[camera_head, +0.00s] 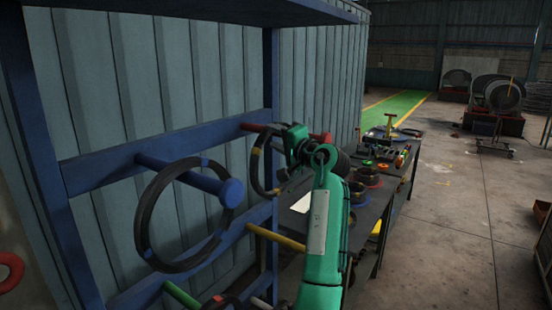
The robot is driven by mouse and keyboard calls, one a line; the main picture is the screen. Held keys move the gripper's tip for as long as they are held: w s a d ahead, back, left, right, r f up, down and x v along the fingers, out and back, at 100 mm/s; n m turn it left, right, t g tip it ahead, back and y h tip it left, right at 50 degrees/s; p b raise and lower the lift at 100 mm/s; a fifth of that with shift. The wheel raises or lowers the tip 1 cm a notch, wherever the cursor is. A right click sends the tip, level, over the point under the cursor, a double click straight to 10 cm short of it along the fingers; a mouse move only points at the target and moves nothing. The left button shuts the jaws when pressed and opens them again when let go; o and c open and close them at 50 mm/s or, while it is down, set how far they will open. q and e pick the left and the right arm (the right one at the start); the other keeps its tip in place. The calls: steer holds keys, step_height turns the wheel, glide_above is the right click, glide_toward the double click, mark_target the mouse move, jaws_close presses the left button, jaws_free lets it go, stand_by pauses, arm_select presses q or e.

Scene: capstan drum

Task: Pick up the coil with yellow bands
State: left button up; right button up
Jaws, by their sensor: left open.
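A dark coil with small yellow bands (254,171) hangs on the red peg (256,128) of the blue rack. My green left arm comes up from the bottom middle. Its gripper (282,178) is at the right side of this coil and overlaps it in the picture. The gripper is open; its fingers are small and partly hidden, so I cannot tell whether they touch the coil or stand around it. The coil's right part is partly covered by the gripper and arm. My right gripper is not in view.
A larger dark coil with blue bands (141,222) hangs on a blue peg (208,183) at the left. Yellow (277,238) and green (182,295) pegs stick out lower down. A dark table (372,213) with coils and tools stands right of my arm. Open floor (460,215) lies further right.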

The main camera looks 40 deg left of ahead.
mark_target(270, 132)
arm_select(q)
steer(key=shift+a+r, duration=0.1)
steer(key=shift+r, duration=0.1)
steer(key=shift+w+a+r+p, duration=0.15)
steer(key=shift+a+p, duration=0.2)
steer(key=shift+p, duration=0.25)
steer(key=a+p, duration=0.2)
steer(key=a, duration=0.1)
steer(key=shift+w+a+r, duration=0.1)
steer(key=shift+w+a, duration=0.1)
steer(key=shift+w, duration=0.2)
steer(key=shift+a, duration=0.3)
steer(key=shift+f, duration=0.2)
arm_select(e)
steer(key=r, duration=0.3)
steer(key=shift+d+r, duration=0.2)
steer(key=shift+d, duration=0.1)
arm_select(q)
steer(key=shift+d, duration=0.1)
jaws_close()
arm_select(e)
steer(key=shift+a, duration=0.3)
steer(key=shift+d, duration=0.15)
